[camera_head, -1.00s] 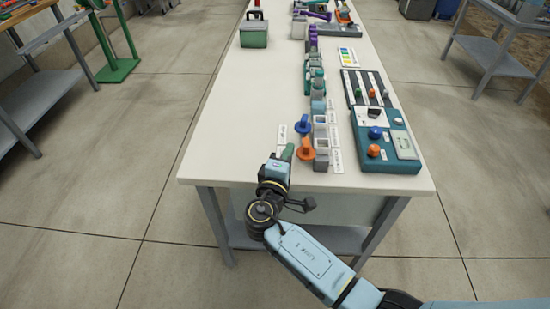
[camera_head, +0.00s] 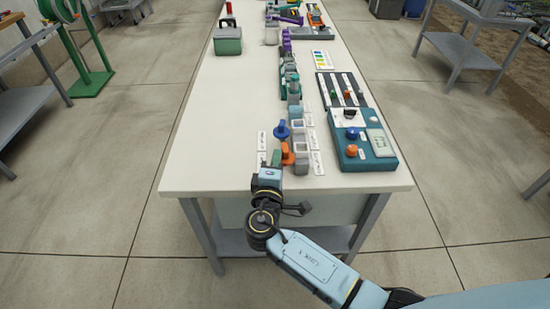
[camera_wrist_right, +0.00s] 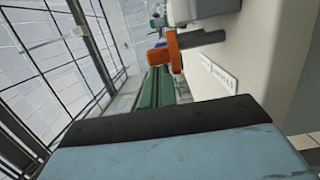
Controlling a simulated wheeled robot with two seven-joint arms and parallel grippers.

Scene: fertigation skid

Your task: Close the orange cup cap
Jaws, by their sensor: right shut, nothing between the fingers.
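The orange cup cap (camera_head: 287,153) is beside a grey cup (camera_head: 301,158) at the near end of the cup row. It looks narrow and upright in the head view, not flat over the cup. In the right wrist view the cap (camera_wrist_right: 165,50) shows just beyond the green fingers. My right gripper (camera_head: 276,157) is shut and empty, immediately left of the cap. Its fingertips also show in the right wrist view (camera_wrist_right: 157,82). I cannot tell whether they touch the cap. My left gripper is not in view.
A blue cap (camera_head: 283,130) stands just behind the orange one. White label cards (camera_head: 262,140) flank the row. A teal control box (camera_head: 365,155) is to the right. A green box (camera_head: 228,42) stands far left. The table's left part (camera_head: 210,140) is clear.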

